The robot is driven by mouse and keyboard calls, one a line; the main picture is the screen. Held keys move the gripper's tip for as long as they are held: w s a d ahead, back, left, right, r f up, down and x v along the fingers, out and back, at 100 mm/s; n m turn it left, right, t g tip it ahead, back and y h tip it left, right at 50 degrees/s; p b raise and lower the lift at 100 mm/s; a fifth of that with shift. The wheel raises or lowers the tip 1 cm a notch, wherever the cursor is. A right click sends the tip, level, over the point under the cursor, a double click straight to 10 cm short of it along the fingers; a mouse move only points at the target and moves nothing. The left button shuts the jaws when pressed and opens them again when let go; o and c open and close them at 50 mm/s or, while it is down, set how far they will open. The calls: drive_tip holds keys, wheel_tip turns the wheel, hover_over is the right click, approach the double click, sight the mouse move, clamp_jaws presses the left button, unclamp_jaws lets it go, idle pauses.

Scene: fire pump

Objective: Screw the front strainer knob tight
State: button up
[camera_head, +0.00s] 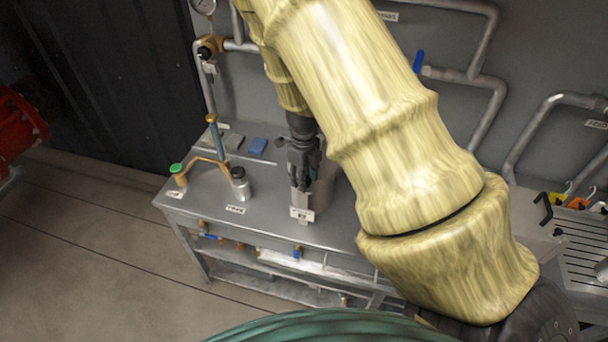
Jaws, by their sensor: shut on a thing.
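My gripper (302,184) points down at the middle of the grey metal bench, its dark fingers shut. What it grips is mostly hidden between the fingers. From its place, I take it to be the front strainer knob, but I cannot make out its shape or how far it is screwed in. A grey cylindrical body (324,196) stands on the bench just behind and right of the fingers, partly covered by my arm.
Left on the bench (205,205) stand a metal pot with a black cap (238,174) and a green-capped fitting (177,169), with a copper-coloured pipe near them. Wall pipes and a blue-handled valve (418,62) are behind my arm.

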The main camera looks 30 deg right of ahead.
drive_tip(key=shift+w+m, duration=0.1)
drive_tip(key=shift+m, duration=0.9)
drive_tip(key=o, duration=1)
wheel_tip(320, 180, up, 12)
drive_tip(key=shift+d, duration=0.1)
